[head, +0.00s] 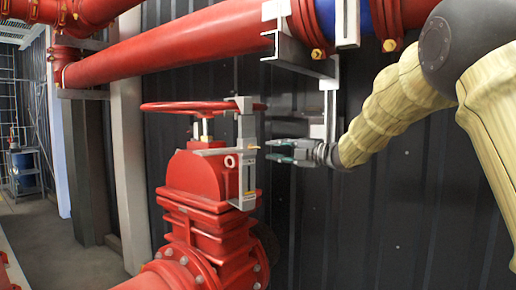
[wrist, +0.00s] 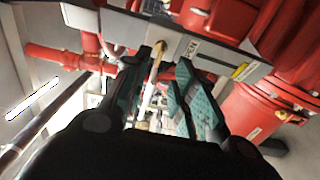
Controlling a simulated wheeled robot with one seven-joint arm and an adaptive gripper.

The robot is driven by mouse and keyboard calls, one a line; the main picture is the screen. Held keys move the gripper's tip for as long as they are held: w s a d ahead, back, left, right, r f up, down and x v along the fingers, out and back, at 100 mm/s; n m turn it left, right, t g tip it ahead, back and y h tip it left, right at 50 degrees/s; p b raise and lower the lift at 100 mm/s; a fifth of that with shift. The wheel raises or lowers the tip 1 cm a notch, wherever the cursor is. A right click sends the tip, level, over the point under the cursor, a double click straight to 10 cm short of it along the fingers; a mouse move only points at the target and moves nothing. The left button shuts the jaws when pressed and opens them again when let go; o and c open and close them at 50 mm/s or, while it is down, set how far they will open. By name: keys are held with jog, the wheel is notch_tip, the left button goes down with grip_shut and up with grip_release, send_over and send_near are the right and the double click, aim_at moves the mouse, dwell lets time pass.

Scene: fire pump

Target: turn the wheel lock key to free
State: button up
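The red handwheel (head: 185,106) sits on top of the red valve (head: 200,175). A grey upright lock bracket (head: 246,150) stands at its right side, and its plate with labels crosses the wrist view (wrist: 215,58). A thin pale bar (head: 212,151) sticks out left from the bracket. In the wrist view a narrow brass-coloured piece (wrist: 156,62), apparently the key, shows between the finger tips. My gripper (head: 272,150) is open just right of the bracket, fingers pointing at it. Its two teal fingers also show in the wrist view (wrist: 171,68). I cannot tell whether they touch the key.
A large red pipe (head: 170,55) runs above the valve, on a grey support bracket (head: 290,50). A dark corrugated wall (head: 380,220) stands close behind. Grey posts (head: 130,150) stand at left. The floor (head: 75,265) is open at lower left.

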aim_at(258, 148)
jog(key=p+x, duration=0.1)
jog(key=x, duration=0.6)
jog(key=shift+w+a+p, duration=0.2)
jog(key=shift+a+p, duration=0.05)
jog(key=shift+p, duration=0.1)
grip_shut()
